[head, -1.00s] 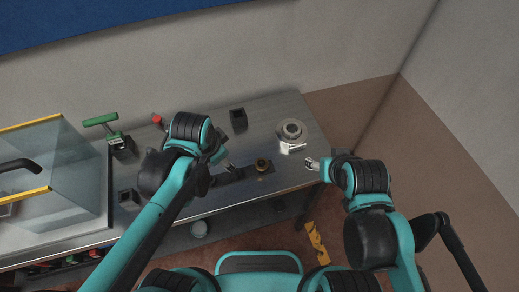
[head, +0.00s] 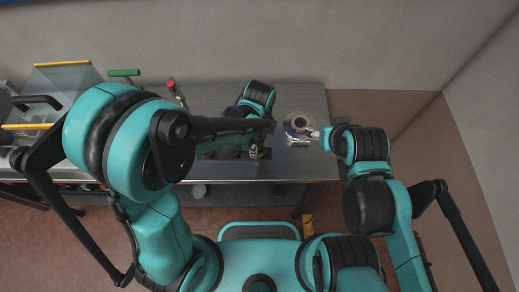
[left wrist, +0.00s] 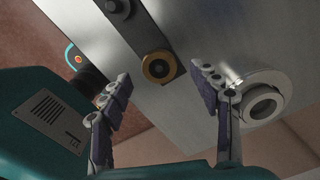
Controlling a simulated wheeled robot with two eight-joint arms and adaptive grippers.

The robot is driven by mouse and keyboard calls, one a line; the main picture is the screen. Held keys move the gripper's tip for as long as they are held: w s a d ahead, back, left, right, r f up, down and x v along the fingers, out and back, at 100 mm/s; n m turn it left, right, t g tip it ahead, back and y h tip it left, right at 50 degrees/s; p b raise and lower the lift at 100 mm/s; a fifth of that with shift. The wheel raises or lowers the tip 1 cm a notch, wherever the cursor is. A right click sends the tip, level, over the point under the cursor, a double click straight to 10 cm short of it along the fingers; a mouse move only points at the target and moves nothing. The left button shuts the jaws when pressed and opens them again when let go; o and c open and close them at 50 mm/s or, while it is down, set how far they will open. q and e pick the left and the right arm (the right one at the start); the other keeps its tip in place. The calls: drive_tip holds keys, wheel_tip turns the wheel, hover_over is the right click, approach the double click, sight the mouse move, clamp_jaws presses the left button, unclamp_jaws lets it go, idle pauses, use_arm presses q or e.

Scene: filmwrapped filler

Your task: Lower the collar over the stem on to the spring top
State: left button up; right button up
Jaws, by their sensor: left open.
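A round brass-coloured part with a dark centre (left wrist: 159,67) stands on a dark bar on the bench. I cannot tell which piece of it is collar, stem or spring top. My left gripper (head: 258,150) is over the bar in the head view and partly hides this part. In the left wrist view its two fingers (left wrist: 163,80) are spread and empty, with the brass part between and beyond their tips. My right gripper (head: 315,134) is beside a pale metal ring (head: 299,121); its jaws are too small to read, and contact is unclear.
The pale ring also shows right of my left fingers (left wrist: 262,104). A red-topped object (head: 172,86) and a green-handled tool (head: 124,73) stand at the back left. A clear yellow-edged guard (head: 62,65) is far left.

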use_arm(q)
wheel_tip(320, 180, down, 3)
drive_tip(key=shift+r, duration=0.2)
drive_tip(key=c, duration=1.3)
drive_tip(key=shift+r, duration=0.15)
